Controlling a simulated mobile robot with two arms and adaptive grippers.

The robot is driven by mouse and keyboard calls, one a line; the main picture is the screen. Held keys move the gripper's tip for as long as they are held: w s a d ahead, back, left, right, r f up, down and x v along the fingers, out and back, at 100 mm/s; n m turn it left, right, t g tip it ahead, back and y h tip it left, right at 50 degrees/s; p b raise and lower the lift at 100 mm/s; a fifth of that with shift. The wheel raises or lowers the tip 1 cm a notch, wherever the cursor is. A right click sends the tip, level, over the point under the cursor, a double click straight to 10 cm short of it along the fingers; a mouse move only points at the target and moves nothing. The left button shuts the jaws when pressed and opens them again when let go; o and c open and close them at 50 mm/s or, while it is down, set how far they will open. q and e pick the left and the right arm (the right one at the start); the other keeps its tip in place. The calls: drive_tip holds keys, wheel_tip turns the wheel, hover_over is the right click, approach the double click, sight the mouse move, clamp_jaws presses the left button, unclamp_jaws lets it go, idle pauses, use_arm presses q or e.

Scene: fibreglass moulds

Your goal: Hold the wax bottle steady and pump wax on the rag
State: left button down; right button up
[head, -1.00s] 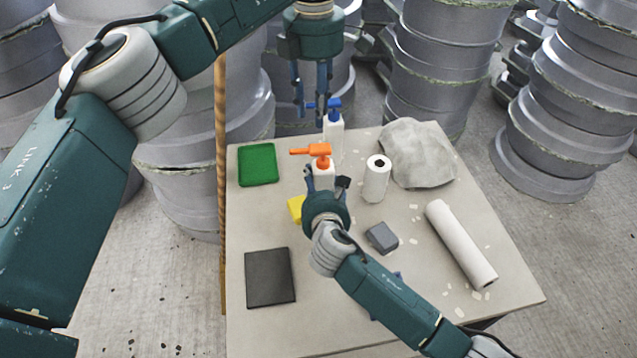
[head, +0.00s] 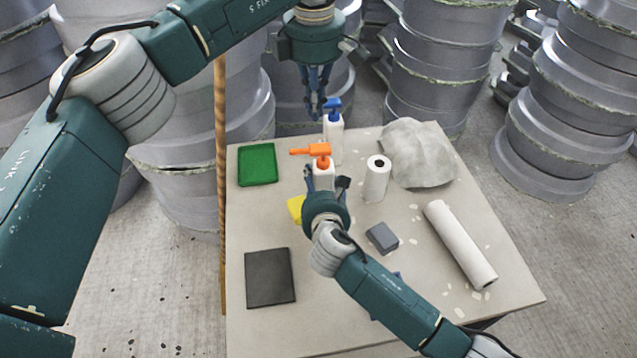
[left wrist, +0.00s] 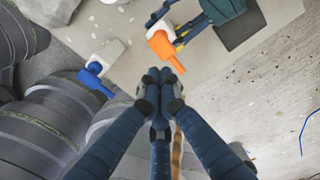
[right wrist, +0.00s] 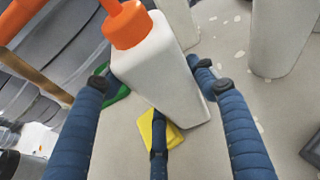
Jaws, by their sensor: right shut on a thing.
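A white bottle with an orange pump head (head: 322,165) stands on the table, its nozzle pointing left. It also shows in the right wrist view (right wrist: 160,70) and the left wrist view (left wrist: 165,44). My right gripper (head: 322,182) is shut around this bottle's body, its fingers on either side. My left gripper (head: 318,114) is shut and empty, raised behind the orange head and beside the blue-headed bottle. Its fingertips (left wrist: 160,76) are together, apart from the orange head. A flat yellow piece (head: 296,208), possibly the rag, lies beside the held bottle, partly hidden by my right gripper.
A white bottle with a blue head (head: 334,140) stands behind. A green tray (head: 257,164) and dark pad (head: 270,277) are at left.

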sight(323, 148)
use_arm(q)
drive_tip(key=shift+s+d+f+m+t+h, duration=0.1)
drive_tip(key=shift+d+f+m+t+h, duration=0.5)
drive_tip(key=shift+m, duration=3)
drive_tip(key=shift+s+a+f+m+t+y, duration=0.15)
drive_tip(key=shift+f+m+t, duration=0.45)
drive_tip(key=shift+f+m, duration=2)
drive_tip(key=shift+s+d+m+t+h, duration=0.1)
drive_tip(key=shift+d+m+t+h, duration=0.3)
drive_tip(key=shift+m, duration=4.2)
drive_tip(key=shift+f, duration=0.1)
drive_tip(key=shift+f, duration=1.7)
drive_tip(key=shift+r, duration=1.8)
drive_tip(key=shift+f, duration=0.1)
